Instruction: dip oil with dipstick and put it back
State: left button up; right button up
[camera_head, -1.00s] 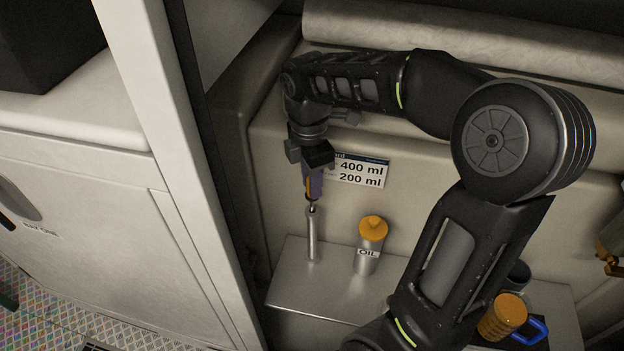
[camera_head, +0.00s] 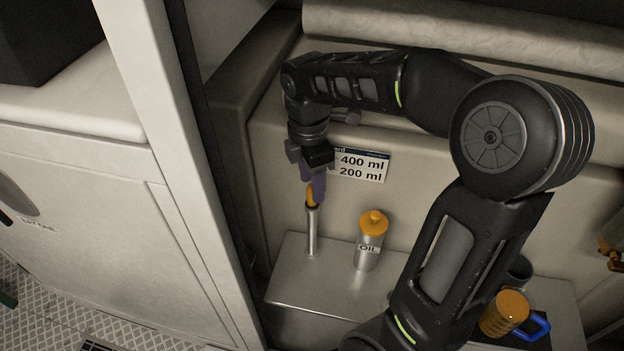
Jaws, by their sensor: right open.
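The dipstick's orange handle (camera_head: 311,196) sits at the mouth of a slim upright metal tube (camera_head: 312,232). Its rod is out of sight, apparently inside the tube. My right gripper (camera_head: 313,185) points down just above the tube. Its purple fingers are open around or beside the upper part of the handle, and they partly hide it. The silver oil bottle (camera_head: 369,255), with an orange cap and an OIL label, stands upright to the right of the tube. My left gripper is not in view.
The tube and bottle stand on a metal shelf (camera_head: 335,293). A sign (camera_head: 360,165) reading 400 ml and 200 ml is on the wall behind. A white post (camera_head: 185,180) rises at the left.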

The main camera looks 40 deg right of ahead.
jog(key=shift+a+r, duration=0.15)
jog(key=shift+r, duration=3.8)
